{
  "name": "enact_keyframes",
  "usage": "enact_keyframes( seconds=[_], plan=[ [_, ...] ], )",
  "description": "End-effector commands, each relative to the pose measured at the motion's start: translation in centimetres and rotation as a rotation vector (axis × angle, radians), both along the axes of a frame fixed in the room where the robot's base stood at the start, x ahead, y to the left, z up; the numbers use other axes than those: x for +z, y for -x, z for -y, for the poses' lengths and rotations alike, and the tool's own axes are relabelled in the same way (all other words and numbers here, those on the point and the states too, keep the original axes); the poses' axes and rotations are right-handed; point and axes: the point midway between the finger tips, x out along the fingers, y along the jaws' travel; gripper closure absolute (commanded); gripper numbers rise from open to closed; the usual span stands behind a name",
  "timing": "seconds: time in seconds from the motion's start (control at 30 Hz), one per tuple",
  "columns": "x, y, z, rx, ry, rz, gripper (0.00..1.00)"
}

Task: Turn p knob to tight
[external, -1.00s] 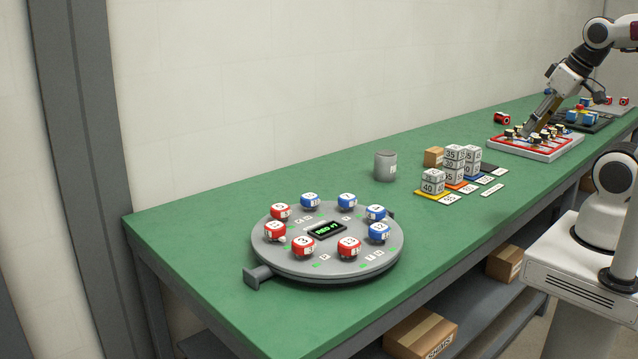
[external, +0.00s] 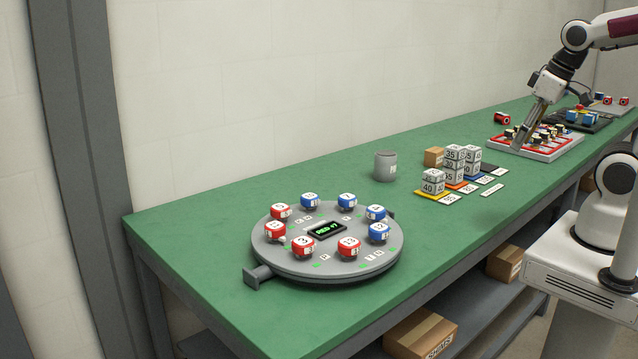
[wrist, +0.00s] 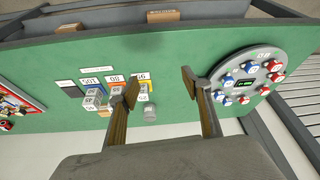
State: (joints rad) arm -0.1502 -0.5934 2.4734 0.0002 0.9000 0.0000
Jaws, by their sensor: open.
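No knob in view can be read as the p knob. A white and red board (external: 540,152) with several small knobs lies on the green bench at the right of the external view. Part of it shows at the left edge of the wrist view (wrist: 35,103). My gripper (external: 517,149) is tilted at the near left part of this board, and its fingers hide some of it; contact cannot be told. In the wrist view my gripper (wrist: 160,86) has its two fingers wide apart with nothing between them but the bench.
A round grey turntable (external: 327,268) carries several red and blue numbered blocks around a small display. A grey canister (external: 386,167), stacked numbered cubes (external: 454,163) and a cardboard box (external: 433,157) stand between it and the board. The bench's middle has free room.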

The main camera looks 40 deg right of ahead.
Motion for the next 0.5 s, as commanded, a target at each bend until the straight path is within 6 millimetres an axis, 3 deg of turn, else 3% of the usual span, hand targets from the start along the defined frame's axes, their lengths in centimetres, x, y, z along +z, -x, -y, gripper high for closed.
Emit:
enact_keyframes(
  seconds=[0.5],
  plan=[
    [-1.3, -5.1, -7.2, 0.201, 0.023, -0.121, 0.51]
  ],
)
